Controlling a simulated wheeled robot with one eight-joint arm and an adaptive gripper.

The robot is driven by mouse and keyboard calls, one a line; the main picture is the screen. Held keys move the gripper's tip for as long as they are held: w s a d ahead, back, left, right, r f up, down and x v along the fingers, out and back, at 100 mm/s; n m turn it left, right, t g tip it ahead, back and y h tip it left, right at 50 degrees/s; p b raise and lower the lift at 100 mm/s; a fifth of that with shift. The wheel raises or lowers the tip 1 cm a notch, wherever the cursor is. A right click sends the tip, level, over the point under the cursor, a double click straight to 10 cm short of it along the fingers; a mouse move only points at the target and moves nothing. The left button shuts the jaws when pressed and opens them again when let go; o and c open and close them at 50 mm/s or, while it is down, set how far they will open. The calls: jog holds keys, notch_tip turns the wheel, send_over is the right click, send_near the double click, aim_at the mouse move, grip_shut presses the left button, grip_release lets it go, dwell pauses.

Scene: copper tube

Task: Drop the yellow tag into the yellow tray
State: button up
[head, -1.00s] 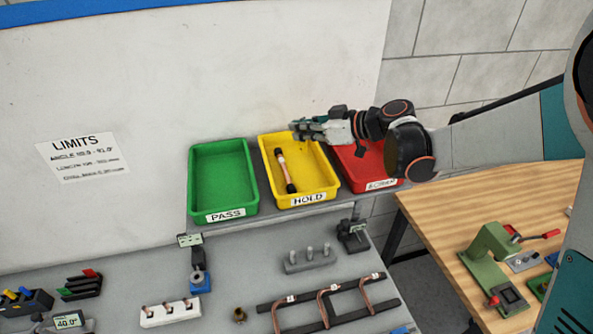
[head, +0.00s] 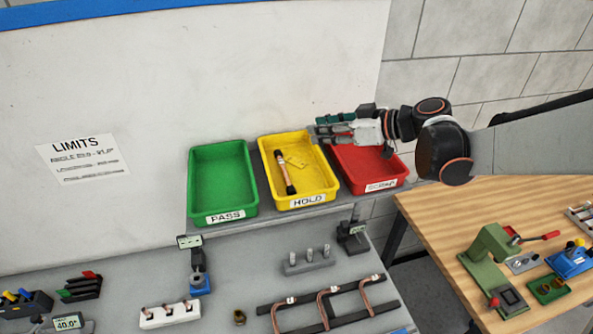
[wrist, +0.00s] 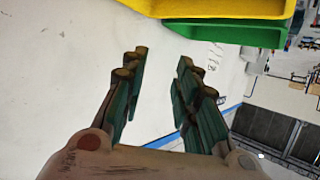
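The yellow tray (head: 325,192), labelled HOLD, stands on the shelf between the green and red trays. The yellow tag (head: 296,162) lies flat inside it, hard to pick out against the yellow floor. A copper tube with dark ends (head: 285,172) lies in the same tray, left of the tag. My gripper (head: 318,130) is above the back of the red tray, near the yellow tray's back right corner. In the wrist view its fingers (wrist: 160,75) are spread apart with nothing between them. The yellow tray's edge (wrist: 225,8) also shows at the top of that view.
A green PASS tray (head: 222,180) is on the left and a red SCRAP tray (head: 372,170) on the right. The bench below holds a black rack with copper tubes (head: 325,298) and small fixtures. A wooden table (head: 440,215) with a green press stands at the right.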

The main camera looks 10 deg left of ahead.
jog(key=v, duration=0.5)
jog(key=shift+d, duration=0.1)
jog(key=s+d+f+m+t+h+b, duration=0.1)
jog(key=s+d+f+m+h+b, duration=0.3)
jog(key=s+d+f+b, duration=0.3)
jog(key=s+d+f+m+t+h+b, duration=0.1)
jog(key=s+d+f+m+h+b, duration=0.3)
jog(key=f+b, duration=0.9)
jog(key=s+d+f+m+h+b, duration=0.4)
jog(key=s+d+f+m+b, duration=0.2)
jog(key=s+d+f+b, duration=0.4)
jog(key=s+f, duration=0.3)
jog(key=f, duration=0.2)
jog(key=shift+s+t+h, duration=0.35)
jog(key=shift+t+h, duration=0.05)
